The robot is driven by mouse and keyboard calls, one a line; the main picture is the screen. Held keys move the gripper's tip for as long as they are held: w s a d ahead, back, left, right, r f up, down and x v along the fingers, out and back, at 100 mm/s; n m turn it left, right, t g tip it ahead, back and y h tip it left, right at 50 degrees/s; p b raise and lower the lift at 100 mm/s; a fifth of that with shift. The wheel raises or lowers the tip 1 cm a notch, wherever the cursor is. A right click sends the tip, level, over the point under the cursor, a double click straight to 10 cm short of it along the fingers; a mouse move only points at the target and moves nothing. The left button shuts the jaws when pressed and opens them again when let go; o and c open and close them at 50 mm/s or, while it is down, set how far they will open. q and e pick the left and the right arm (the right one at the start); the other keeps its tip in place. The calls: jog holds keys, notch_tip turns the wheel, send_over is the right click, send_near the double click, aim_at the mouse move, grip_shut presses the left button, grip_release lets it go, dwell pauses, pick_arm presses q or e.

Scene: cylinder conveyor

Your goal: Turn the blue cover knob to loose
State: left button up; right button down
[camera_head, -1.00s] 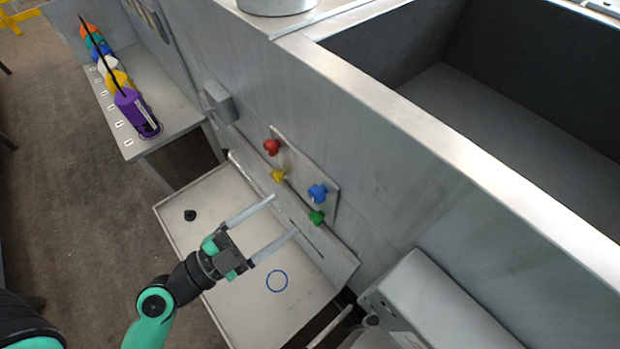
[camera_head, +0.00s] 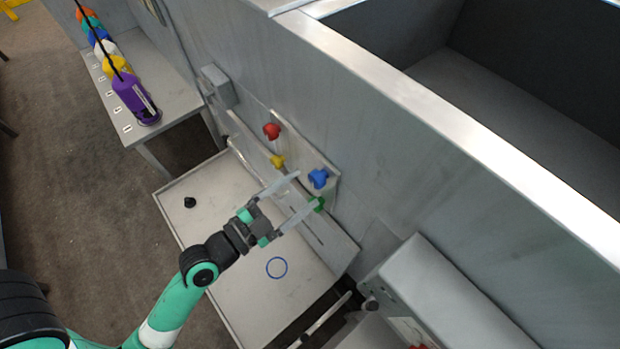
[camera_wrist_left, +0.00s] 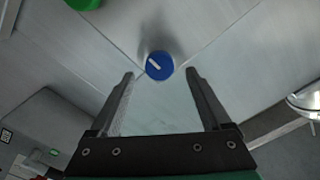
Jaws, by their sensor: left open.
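The blue cover knob (camera_head: 318,178) is on a grey panel (camera_head: 290,152) on the wall, grouped with a red knob (camera_head: 271,131), a yellow knob (camera_head: 277,161) and a green knob (camera_head: 318,204). My left gripper (camera_head: 307,188) is open and empty, its fingers pointing toward the panel; one fingertip overlaps the green knob in the head view. In the left wrist view the blue knob (camera_wrist_left: 159,66) shows a white mark and lies ahead, between the lines of the two open fingers (camera_wrist_left: 160,75). The fingers do not visibly touch it. My right gripper is not in view.
A tray table (camera_head: 222,246) below the panel has a blue ring mark (camera_head: 276,268) and a small black knob (camera_head: 190,202). A bench (camera_head: 172,100) at upper left holds several coloured containers. A grey box (camera_head: 425,290) stands at lower right.

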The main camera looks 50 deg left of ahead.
aim_at(313, 182)
pick_arm(q)
jog(key=w, duration=0.3)
jog(key=shift+w+p, duration=0.2)
jog(key=shift+p, duration=0.1)
grip_shut()
